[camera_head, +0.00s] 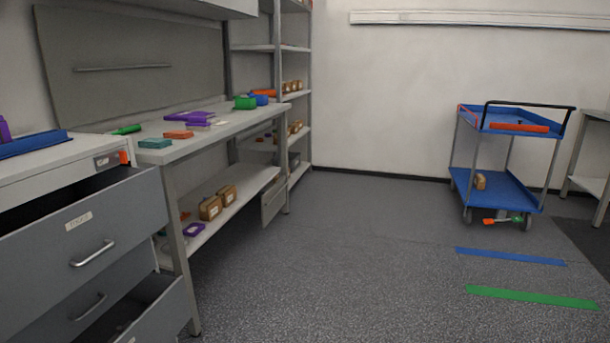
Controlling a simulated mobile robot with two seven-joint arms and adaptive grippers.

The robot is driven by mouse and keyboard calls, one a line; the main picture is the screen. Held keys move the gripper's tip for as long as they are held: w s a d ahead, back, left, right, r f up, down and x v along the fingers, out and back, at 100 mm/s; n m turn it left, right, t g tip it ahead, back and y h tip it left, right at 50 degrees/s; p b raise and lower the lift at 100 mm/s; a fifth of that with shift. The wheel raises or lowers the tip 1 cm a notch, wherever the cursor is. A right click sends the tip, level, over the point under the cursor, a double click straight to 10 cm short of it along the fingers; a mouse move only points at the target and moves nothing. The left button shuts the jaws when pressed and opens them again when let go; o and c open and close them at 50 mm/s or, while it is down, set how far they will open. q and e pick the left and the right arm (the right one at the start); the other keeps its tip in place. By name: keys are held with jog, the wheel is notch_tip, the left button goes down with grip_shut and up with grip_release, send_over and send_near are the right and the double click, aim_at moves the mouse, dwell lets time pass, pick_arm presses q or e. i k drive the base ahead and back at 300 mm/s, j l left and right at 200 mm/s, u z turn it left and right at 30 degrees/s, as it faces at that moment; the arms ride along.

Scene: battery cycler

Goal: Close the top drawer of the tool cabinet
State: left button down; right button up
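The tool cabinet (58,177) stands at the left edge, grey with a pale top. Its top drawer (130,208) is pulled out, with a label and a bar handle (92,253) on its front. A dark gap shows above the drawer front. A second drawer front with a handle (90,307) sits below it. A lower drawer (163,312) is also pulled out, at the bottom left. Neither of my grippers shows in the head view.
A workbench (228,130) with small coloured items stands right of the cabinet, its leg (179,255) close by the drawers. Shelving (301,96) is behind it. A blue cart (500,187) stands at the right. The grey floor (350,260) in the middle is clear.

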aim_at(52, 244)
jog(key=i+l+u, duration=0.15)
jog(key=u, duration=0.3)
jog(key=i+l+u, duration=0.1)
jog(key=l+u, duration=0.55)
jog(key=u, duration=0.25)
